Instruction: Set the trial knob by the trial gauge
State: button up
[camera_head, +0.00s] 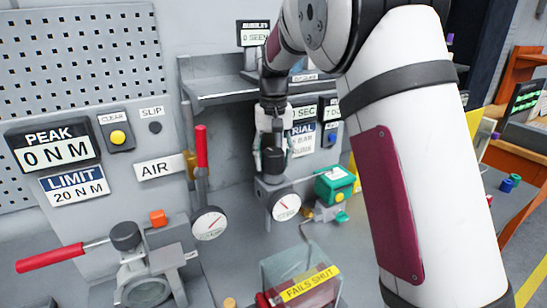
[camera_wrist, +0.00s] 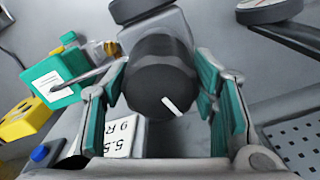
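The trial knob (camera_wrist: 158,78) is a round black knob with a white pointer mark, seen large in the wrist view. In the head view the dark knob (camera_head: 273,160) is partly hidden by my gripper (camera_head: 274,140). My gripper's teal-padded fingers (camera_wrist: 163,72) stand on both sides of the knob, very close to it; whether they press on it is unclear. A white round gauge with a red needle (camera_head: 285,206), likely the trial gauge, sits just below the knob. Part of a gauge (camera_wrist: 268,8) shows at the wrist view's top right. The trial label (camera_head: 303,137) is partly covered.
A second gauge (camera_head: 209,224) and a red-handled lever (camera_head: 201,148) stand to the left. A green box (camera_head: 335,184) is right of the knob. A clear box marked FAILS SHUT (camera_head: 309,284) is in front. The peak display (camera_head: 53,151) reads 0 N m.

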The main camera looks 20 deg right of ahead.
jog(key=c, duration=0.5)
jog(key=shift+m, duration=0.3)
jog(key=m, duration=1)
jog(key=shift+s+d+m+p, duration=0.1)
jog(key=shift+m+p, duration=0.3)
jog(key=shift+m, duration=2.2)
jog(key=shift+p, duration=0.3)
jog(key=o, duration=1.2)
